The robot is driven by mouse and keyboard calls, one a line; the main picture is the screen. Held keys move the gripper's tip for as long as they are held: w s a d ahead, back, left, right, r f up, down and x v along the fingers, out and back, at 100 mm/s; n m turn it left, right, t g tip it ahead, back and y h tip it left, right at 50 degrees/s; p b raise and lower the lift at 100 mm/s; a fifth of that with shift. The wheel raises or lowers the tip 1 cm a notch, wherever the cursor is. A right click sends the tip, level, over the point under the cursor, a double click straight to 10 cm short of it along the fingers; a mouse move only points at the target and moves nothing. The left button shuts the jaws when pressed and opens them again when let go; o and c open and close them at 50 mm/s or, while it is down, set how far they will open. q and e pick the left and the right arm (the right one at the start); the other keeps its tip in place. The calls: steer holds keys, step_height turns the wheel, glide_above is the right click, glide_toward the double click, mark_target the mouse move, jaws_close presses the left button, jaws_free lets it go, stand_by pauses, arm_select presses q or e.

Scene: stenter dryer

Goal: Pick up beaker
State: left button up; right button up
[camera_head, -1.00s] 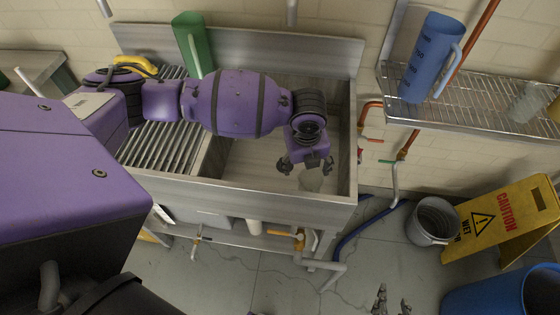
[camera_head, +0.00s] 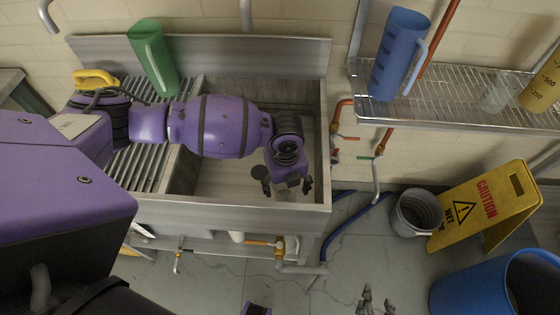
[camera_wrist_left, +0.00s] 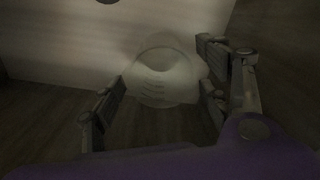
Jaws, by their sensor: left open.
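A clear, whitish beaker (camera_head: 286,194) stands in the front right part of the sink (camera_head: 240,212), mostly hidden by my left gripper in the head view. It shows in the left wrist view (camera_wrist_left: 162,78), between the fingers, with faint markings on its side. My left gripper (camera_head: 287,186) is open over it, one finger on either side. I cannot tell whether the fingers touch it. My right gripper (camera_head: 376,302) shows at the bottom edge of the head view, with only its fingertips visible. It is away from the sink, over the floor.
A green jug (camera_head: 152,58) stands behind my left arm. A wire shelf (camera_head: 440,92) holds a blue jug (camera_head: 398,58), another clear beaker (camera_head: 496,93) and an amber jug (camera_head: 543,86). A grey bucket (camera_head: 416,212), yellow caution sign (camera_head: 480,210) and blue bin (camera_head: 470,290) stand on the floor.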

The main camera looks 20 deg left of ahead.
mark_target(285, 190)
arm_select(q)
steer(key=shift+w+f, duration=0.1)
steer(key=shift+f, duration=1.4)
steer(key=shift+c, duration=0.4)
steer(key=c, duration=1.1)
steer(key=shift+r, duration=0.1)
